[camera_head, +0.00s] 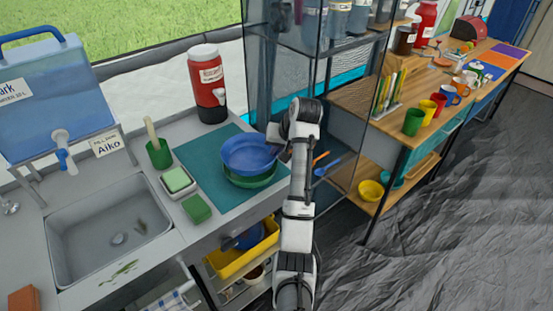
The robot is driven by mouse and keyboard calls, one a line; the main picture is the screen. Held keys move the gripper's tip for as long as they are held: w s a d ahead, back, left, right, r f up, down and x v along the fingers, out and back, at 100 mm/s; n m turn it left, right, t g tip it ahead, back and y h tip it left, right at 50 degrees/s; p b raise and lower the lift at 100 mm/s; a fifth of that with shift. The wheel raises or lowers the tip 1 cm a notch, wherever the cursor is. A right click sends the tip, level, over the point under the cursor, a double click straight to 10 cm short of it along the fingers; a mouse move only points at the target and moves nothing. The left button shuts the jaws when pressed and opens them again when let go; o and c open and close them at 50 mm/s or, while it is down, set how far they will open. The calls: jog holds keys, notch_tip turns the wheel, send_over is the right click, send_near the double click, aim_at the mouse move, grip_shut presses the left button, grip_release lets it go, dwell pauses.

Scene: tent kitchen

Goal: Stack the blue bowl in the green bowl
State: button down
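The blue bowl (248,152) is in or just above the green bowl (252,182) on the teal mat (203,157). Its near side overlaps the green bowl, whose front rim shows below it. I cannot tell whether the blue bowl rests in the green bowl or is held slightly above it. My gripper (278,143) is at the right rim of the blue bowl. My arm hides most of the fingers, so their opening is not clear.
A red jug (208,85) stands behind the mat. A green cup (159,153), a soap dish (178,182), a green sponge (197,209) and the sink (108,232) are to the left. A glass-sided shelf (330,90) with canisters stands to the right.

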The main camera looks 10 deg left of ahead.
aim_at(276, 164)
notch_tip(276, 164, down, 4)
jog(key=shift+s+r+p, duration=0.1)
jog(key=shift+r+p, duration=0.1)
jog(key=shift+p, duration=0.3)
jog(key=shift+s+f, duration=0.15)
jog(key=shift+f, duration=0.3)
jog(key=c, duration=1.6)
grip_release()
jog(key=shift+s+a+f, duration=0.1)
jog(key=shift+c, duration=0.2)
jog(key=v, duration=1.2)
jog(key=shift+w, duration=0.35)
